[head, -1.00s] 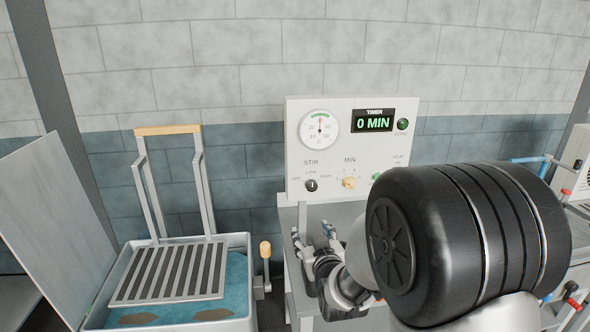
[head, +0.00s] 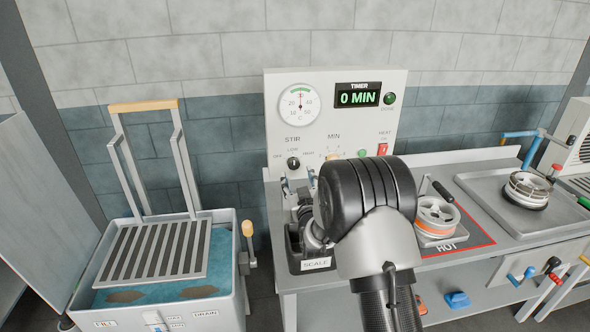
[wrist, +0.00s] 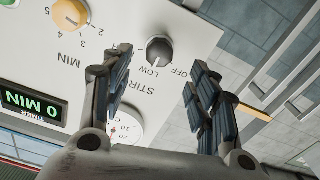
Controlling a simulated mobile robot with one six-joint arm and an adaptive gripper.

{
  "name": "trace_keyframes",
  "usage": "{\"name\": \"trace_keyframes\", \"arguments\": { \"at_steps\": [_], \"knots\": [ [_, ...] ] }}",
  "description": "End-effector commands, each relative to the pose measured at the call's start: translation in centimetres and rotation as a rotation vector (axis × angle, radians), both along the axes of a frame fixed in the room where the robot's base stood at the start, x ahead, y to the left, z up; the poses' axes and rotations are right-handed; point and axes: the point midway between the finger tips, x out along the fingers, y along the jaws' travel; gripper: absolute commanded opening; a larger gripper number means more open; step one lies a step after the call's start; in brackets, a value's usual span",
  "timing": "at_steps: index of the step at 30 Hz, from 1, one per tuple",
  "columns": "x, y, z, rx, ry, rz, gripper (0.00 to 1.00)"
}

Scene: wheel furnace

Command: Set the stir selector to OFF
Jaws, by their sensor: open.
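The stir selector (head: 293,163) is a small black knob on the white control panel (head: 322,104), under the word STIR. It also shows in the wrist view (wrist: 159,52), where the panel appears upside down, with OFF and LOW printed close to it. Its pale mark seems to point toward LOW. My gripper (head: 298,181) is open and empty, just below the knob in the head view. In the wrist view my gripper (wrist: 157,70) has its dark fingers spread, with the knob showing between and beyond their tips. I see no contact.
The MIN knob (wrist: 70,14) is beside the stir selector. A blue-water tank (head: 220,276) with a rack stands left.

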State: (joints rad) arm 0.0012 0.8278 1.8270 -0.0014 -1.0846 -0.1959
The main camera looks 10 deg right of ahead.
Motion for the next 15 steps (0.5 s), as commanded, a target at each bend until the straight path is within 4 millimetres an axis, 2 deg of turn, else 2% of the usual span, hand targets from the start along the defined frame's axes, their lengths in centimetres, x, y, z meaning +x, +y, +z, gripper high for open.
{"name": "trace_keyframes", "arguments": {
  "at_steps": [1, 6, 10, 15],
  "knots": [
    [1.1, 0.0, 0.0, 0.0, -0.003, 0.0, 0.54],
    [4.1, 0.0, 0.0, 0.0, -0.001, 0.0, 0.54],
    [5.6, 0.0, -0.1, 0.0, -0.001, 0.0, 0.54],
    [6.4, 0.0, 0.0, 0.0, 0.0, 0.0, 0.54]
  ]
}}
